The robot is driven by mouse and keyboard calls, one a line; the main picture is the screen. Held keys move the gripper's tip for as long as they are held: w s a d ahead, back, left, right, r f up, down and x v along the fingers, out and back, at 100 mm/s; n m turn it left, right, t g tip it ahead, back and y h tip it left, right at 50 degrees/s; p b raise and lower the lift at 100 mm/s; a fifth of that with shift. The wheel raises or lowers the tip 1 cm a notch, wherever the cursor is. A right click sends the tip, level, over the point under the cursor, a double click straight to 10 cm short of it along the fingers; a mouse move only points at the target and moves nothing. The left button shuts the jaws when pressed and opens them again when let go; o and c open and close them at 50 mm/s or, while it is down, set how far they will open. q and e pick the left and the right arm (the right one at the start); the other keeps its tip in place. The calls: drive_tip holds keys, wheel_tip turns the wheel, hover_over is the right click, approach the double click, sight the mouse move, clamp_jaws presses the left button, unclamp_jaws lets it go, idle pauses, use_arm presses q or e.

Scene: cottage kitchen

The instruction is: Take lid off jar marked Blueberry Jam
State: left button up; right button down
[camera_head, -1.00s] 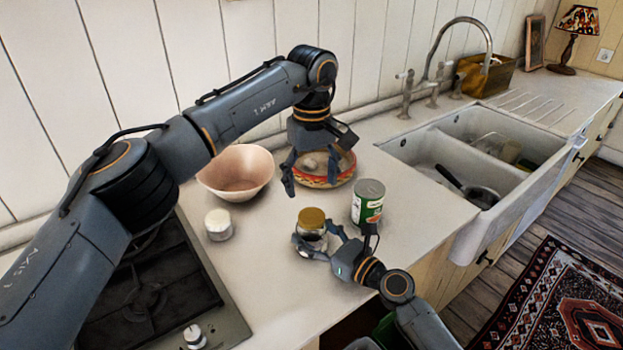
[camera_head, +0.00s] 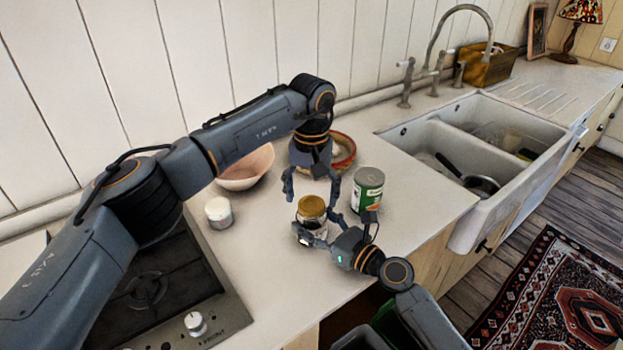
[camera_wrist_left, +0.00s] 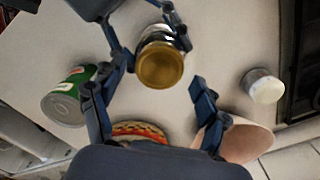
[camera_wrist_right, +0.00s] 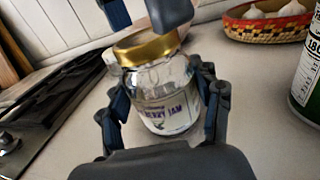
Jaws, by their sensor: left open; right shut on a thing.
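The glass jar (camera_wrist_right: 165,95) stands upright on the counter, its label partly readable as "...berry Jam" in the right wrist view. Its gold lid (camera_head: 311,206) is on it; the lid also shows in the left wrist view (camera_wrist_left: 160,65). My right gripper (camera_head: 318,236) is shut on the jar's body, one finger on each side, as the right wrist view (camera_wrist_right: 165,100) shows. My left gripper (camera_head: 311,192) is open and empty, pointing down just above the lid. In the left wrist view its fingers (camera_wrist_left: 150,90) are spread, with the lid between and beyond them.
A green-labelled can (camera_head: 367,190) stands right of the jar. A small white-lidded jar (camera_head: 219,212) stands to the left, near the gas hob (camera_head: 165,290). Behind are a pink bowl (camera_head: 245,172) and a patterned basket (camera_head: 345,150) holding garlic. The sink (camera_head: 470,140) is at right.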

use_arm(q)
drive_tip(key=shift+f, duration=0.6)
